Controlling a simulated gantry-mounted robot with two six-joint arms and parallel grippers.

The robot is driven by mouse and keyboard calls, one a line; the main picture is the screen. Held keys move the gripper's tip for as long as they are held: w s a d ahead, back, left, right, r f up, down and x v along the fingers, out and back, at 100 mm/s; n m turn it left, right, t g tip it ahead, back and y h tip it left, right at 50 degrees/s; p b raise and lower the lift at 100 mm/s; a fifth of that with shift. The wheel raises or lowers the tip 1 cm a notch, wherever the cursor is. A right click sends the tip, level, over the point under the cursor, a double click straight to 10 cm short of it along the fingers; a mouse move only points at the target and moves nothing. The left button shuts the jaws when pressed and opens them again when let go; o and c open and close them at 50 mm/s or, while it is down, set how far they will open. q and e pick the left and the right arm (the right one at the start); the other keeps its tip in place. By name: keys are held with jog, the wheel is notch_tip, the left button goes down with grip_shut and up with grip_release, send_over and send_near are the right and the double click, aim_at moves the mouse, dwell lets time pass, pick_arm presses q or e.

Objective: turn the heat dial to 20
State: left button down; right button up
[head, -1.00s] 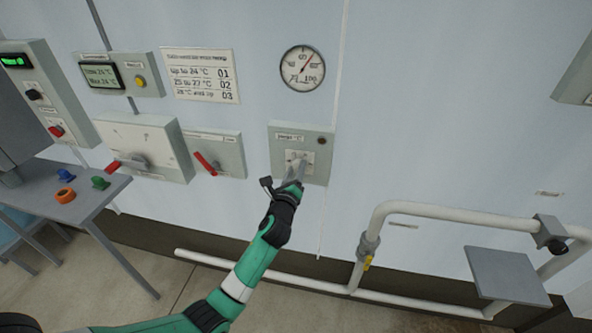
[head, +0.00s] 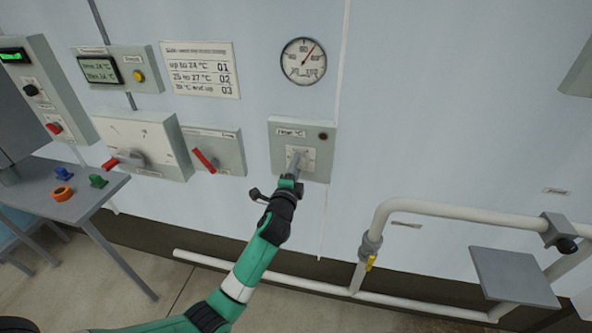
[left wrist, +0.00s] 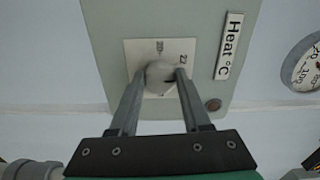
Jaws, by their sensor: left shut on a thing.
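The heat dial (left wrist: 159,74) is a round pale knob on a white scale plate (left wrist: 132,50), on a grey-green box labelled "Heat °C" (left wrist: 229,46). In the left wrist view a "22" mark shows beside the knob and another mark, too blurred to read surely, above it. My left gripper (left wrist: 156,82) has a finger on each side of the knob and is shut on it. In the head view the left gripper (head: 296,167) reaches the box (head: 318,165) from below and hides part of the dial. My right gripper is not in view.
A round gauge (head: 303,62) hangs above the box. A box with a red lever (head: 205,160) is just left of it. White pipes (head: 440,209) and a grey shelf (head: 515,277) stand to the right. A table (head: 60,200) stands at left.

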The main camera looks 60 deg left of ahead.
pick_arm(q)
jog(key=shift+w+d+f+n+b, duration=0.1)
jog(key=shift+n+b, duration=1.85)
jog(key=shift+n, duration=2.3)
jog(key=shift+w+d+f+n+b, duration=0.1)
jog(key=shift+n+b, duration=1.8)
jog(key=shift+n, duration=2.35)
jog(key=shift+c, duration=1.8)
grip_release()
jog(key=shift+s, duration=0.1)
